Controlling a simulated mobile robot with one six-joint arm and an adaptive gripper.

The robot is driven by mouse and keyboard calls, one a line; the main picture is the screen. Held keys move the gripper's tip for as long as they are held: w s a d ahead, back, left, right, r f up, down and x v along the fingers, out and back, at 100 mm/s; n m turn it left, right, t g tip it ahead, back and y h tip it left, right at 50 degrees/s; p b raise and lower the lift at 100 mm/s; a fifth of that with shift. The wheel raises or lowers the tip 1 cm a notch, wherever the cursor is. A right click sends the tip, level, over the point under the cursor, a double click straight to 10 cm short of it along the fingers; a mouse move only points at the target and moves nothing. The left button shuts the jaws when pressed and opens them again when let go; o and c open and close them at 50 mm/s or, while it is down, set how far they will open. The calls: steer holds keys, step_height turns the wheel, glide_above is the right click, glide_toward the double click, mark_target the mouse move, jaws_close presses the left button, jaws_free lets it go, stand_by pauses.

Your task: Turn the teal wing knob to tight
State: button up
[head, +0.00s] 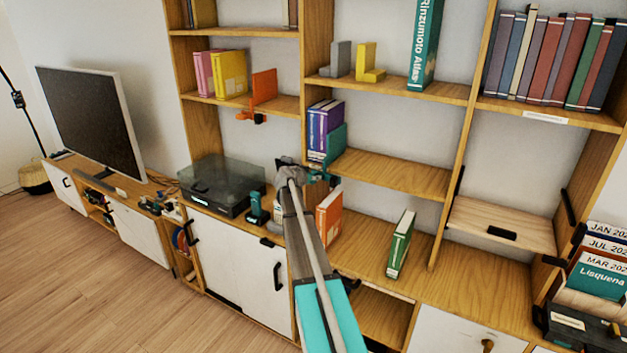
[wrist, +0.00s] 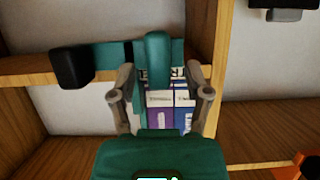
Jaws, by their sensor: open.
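The teal bookend (head: 335,143) stands beside purple books on the middle shelf in the head view. Its clamp (head: 319,176) shows small at the shelf's front edge, partly behind my gripper (head: 302,172). In the wrist view, a rounded teal bar, which looks like the wing knob (wrist: 157,58), stands upright in front of a horizontal teal piece. My gripper (wrist: 160,82) is open, with its grey fingers on either side of the bar's lower end. I see no clear contact. The knob's tightness cannot be read from these views.
Purple books (wrist: 160,117) are behind the fingers. A wooden shelf edge (wrist: 30,73) runs close by, with a black block (wrist: 72,67) at the left. An orange book (head: 328,216) and a green book (head: 400,244) stand below. A turntable (head: 215,186) is to the left.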

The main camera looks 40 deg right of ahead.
steer(key=shift+w+d+f, duration=0.15)
steer(key=shift+d+f, duration=0.05)
steer(key=shift+d, duration=0.2)
steer(key=shift+c, duration=0.3)
steer(key=shift+r, duration=0.1)
jaws_close()
